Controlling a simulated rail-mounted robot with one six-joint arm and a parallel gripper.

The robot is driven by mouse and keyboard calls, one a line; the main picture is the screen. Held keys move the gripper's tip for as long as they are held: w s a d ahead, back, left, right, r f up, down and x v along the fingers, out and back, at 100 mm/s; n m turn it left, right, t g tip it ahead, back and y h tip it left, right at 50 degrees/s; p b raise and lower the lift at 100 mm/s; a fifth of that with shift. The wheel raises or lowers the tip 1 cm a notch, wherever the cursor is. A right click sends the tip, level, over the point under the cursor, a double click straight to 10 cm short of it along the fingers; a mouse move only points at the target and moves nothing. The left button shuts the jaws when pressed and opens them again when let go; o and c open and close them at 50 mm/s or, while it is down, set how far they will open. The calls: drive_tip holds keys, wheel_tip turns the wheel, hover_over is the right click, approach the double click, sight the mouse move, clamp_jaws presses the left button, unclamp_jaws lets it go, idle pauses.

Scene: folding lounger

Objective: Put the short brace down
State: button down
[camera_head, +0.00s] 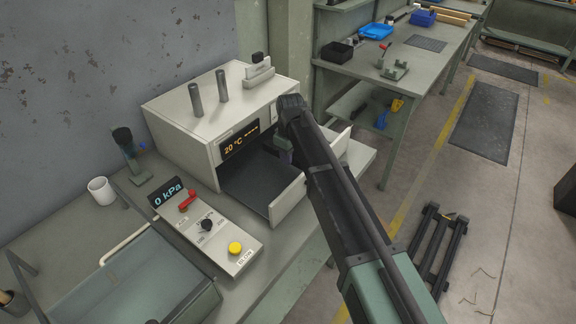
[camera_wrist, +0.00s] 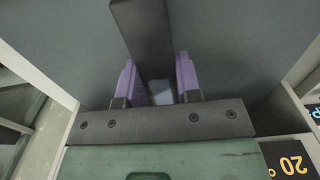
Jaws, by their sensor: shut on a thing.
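My gripper (camera_wrist: 155,82) has two purple fingers, shut on a dark grey bar, which I take for the short brace (camera_wrist: 143,30). The bar extends away from between the fingers to the top of the wrist view. A small pale patch shows between the fingers. In the camera_head view my gripper (camera_head: 284,152) hangs over the open dark-floored tray (camera_head: 247,182) of the white oven-like box. My arm hides most of the gripper and the brace there. I cannot tell whether the brace touches the tray floor.
The white box (camera_head: 180,130) has a 20 °C display and two grey metal posts on top. A control panel (camera_head: 208,228), a white mug (camera_head: 102,190) and a glass-lidded case (camera_head: 135,285) stand nearby. A dark frame (camera_head: 438,250) lies on the floor. A bench (camera_head: 350,75) stands behind.

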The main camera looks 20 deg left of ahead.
drive_tip(key=f+b, duration=0.3)
drive_tip(key=shift+w+a+f, duration=0.1)
drive_tip(key=shift+a+f, duration=0.15)
drive_tip(key=shift+f, duration=0.1)
drive_tip(key=shift+w+a+r, duration=0.1)
drive_tip(key=shift+a, duration=0.1)
drive_tip(key=shift+r+p, duration=0.15)
drive_tip(key=shift+p, duration=0.15)
drive_tip(key=shift+f, duration=0.2)
drive_tip(key=c, duration=0.8)
unclamp_jaws()
drive_tip(key=shift+r, duration=0.15)
wheel_tip(320, 180, up, 12)
drive_tip(key=p, duration=1.2)
drive_tip(key=shift+d+r, duration=0.1)
drive_tip(key=shift+r, duration=0.15)
drive_tip(key=shift+f, duration=0.2)
